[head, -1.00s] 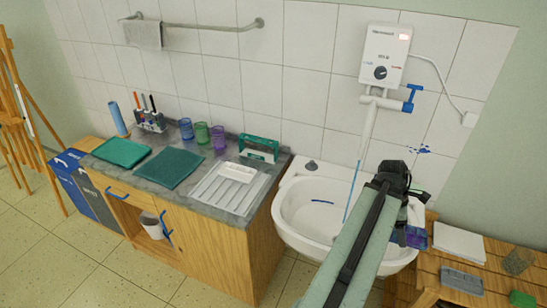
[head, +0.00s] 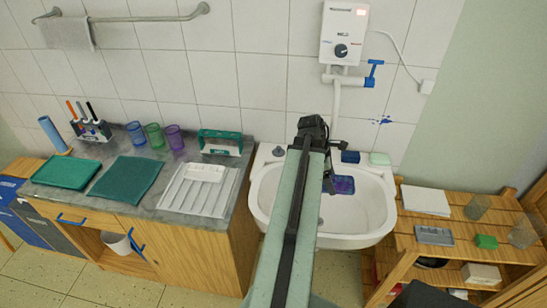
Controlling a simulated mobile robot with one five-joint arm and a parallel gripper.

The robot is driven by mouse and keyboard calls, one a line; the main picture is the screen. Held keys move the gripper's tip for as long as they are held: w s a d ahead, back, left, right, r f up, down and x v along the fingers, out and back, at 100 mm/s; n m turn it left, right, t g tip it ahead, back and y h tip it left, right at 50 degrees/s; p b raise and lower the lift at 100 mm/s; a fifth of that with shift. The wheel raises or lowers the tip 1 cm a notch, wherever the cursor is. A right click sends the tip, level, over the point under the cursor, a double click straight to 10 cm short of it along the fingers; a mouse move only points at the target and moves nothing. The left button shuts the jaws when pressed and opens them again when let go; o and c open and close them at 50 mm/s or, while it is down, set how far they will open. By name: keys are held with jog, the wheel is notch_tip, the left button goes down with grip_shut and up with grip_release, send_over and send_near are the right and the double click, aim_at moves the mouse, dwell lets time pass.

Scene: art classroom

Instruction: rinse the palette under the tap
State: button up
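My gripper (head: 329,184) is over the white sink (head: 378,218), at the end of my arm, which crosses the view. It appears shut on a small blue-and-purple flat thing, probably the paint-stained palette (head: 343,185), held above the basin. The fingers are dark and partly hidden by the arm. The white tap pipe (head: 336,98) comes down from the water heater (head: 345,35) on the wall, with a blue tap handle (head: 373,70) beside it. The lower end of the pipe is hidden behind my arm, so I cannot see whether water runs.
A dark blue block (head: 350,157) and a green block (head: 380,158) sit on the sink's back rim. Left, the counter holds a white drainer (head: 218,197), cups (head: 154,134) and a green tray (head: 66,173). A wooden rack (head: 455,237) stands close on the right.

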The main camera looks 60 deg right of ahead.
jog(key=w+a+r+p, duration=0.2)
jog(key=w+a+r, duration=0.15)
jog(key=w, duration=0.55)
jog(key=w+a+r+p, duration=0.2)
jog(key=w+a+p, duration=0.15)
jog(key=w, duration=0.65)
jog(key=s+d+f+b, duration=0.2)
jog(key=s+d+b, duration=0.1)
jog(key=s+d, duration=0.5)
jog(key=d, duration=0.3)
jog(key=shift+s+f+b, duration=0.25)
jog(key=shift+f+b, duration=0.05)
jog(key=shift+b, duration=0.1)
jog(key=shift+d, duration=0.1)
jog(key=shift+s+a, duration=0.35)
jog(key=shift+s, duration=0.25)
jog(key=shift+w+d, duration=0.1)
jog(key=shift+w, duration=0.05)
jog(key=shift+w+d, duration=0.25)
jog(key=shift+w, duration=0.15)
